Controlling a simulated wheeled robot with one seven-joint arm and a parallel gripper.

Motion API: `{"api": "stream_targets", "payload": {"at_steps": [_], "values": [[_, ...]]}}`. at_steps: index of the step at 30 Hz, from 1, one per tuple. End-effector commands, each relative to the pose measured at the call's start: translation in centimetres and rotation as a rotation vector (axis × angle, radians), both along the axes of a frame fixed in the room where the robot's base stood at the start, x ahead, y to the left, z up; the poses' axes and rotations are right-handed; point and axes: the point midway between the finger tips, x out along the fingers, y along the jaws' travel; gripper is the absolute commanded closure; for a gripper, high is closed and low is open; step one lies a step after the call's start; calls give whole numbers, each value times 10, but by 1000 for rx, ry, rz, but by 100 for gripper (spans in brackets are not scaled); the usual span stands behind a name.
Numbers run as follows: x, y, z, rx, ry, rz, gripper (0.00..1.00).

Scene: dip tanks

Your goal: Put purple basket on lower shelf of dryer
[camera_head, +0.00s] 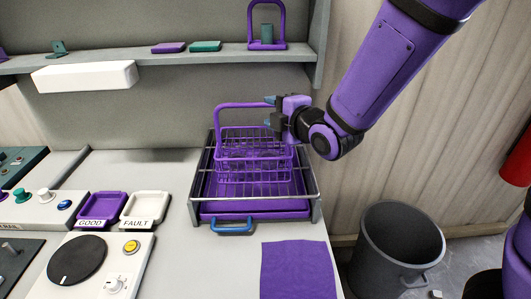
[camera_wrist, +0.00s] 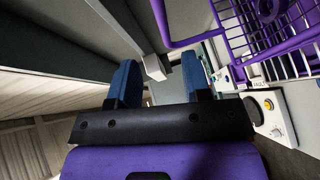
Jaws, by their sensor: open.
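The purple basket (camera_head: 256,150), a wire basket with a tall handle, stands upright on the wire rack of the dryer (camera_head: 205,190). The dryer has a dark frame, a purple tray below the rack and a blue front handle (camera_head: 232,228). My gripper (camera_head: 270,112) is at the right of the basket's handle, level with its upper part. In the wrist view the blue fingers of my gripper (camera_wrist: 158,80) are apart with nothing between them. The basket (camera_wrist: 265,35) shows there at the upper right, outside the fingers. Whether the gripper touches the handle is not clear.
A shelf (camera_head: 180,58) above the dryer holds another purple handled item (camera_head: 266,25) and small plates. GOOD (camera_head: 98,207) and FAULT (camera_head: 142,207) trays and a dial panel (camera_head: 78,260) stand left. A purple cloth (camera_head: 297,270) lies in front; a grey bin (camera_head: 393,250) stands right.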

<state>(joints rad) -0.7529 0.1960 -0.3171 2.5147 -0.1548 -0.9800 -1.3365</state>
Motion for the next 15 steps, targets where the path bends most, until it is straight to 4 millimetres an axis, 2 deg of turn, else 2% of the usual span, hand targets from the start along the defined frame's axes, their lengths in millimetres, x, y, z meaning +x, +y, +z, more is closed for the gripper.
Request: {"api": "stream_targets", "payload": {"at_steps": [9, 15], "values": [[36, 23, -8, 0, 1, -1, 56], [46, 29, -10, 1, 2, -1, 56]]}}
